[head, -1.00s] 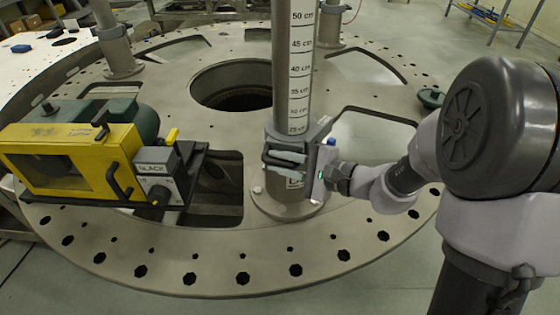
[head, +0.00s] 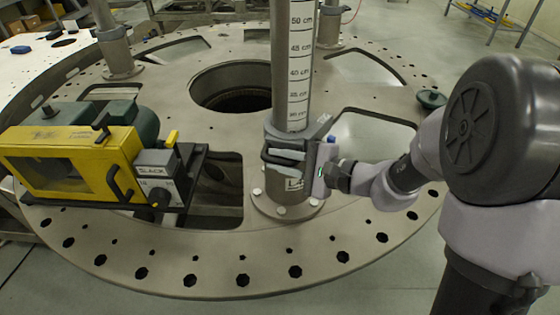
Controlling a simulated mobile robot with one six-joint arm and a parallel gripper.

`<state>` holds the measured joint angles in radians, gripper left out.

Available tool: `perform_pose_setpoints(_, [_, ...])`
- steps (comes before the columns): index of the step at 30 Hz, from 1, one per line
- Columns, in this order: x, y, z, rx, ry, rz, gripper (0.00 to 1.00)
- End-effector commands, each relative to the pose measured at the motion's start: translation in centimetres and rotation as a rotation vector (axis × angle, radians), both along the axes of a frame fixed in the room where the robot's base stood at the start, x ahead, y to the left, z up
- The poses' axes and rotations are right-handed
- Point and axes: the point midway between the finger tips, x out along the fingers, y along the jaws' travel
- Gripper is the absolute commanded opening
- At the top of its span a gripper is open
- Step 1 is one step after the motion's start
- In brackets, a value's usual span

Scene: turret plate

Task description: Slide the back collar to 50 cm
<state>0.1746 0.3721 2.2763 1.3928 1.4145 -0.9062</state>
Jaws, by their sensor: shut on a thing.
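A grey upright post (head: 290,60) with a centimetre scale stands on the near part of the round turret plate (head: 235,270). A grey collar (head: 274,132) sits around its lower part, with its top edge just below the 30 cm mark. The 50 cm mark is near the top of the picture. My gripper (head: 283,155) is at the front of the collar, reaching in from the right, and is shut on it. The fingers hide part of the collar. A label low on the post is partly hidden, so I cannot read which collar this is.
A yellow winch-like machine (head: 65,160) marked SLACK stands left of the post. Two other posts rise at the back left (head: 115,40) and back right (head: 330,25). The plate has a large central hole (head: 230,88) and several cut-outs. The scale above the collar is clear.

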Motion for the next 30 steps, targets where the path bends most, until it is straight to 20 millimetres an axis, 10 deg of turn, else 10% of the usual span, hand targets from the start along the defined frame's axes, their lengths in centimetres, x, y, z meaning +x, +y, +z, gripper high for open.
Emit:
perform_pose_setpoints(18, [0.1, 0.1, 18.5, 0.003, -0.011, 0.001, 0.0])
perform_pose_setpoints(30, [0.1, 0.0, 23.3, 0.005, -0.009, 0.0, 0.0])
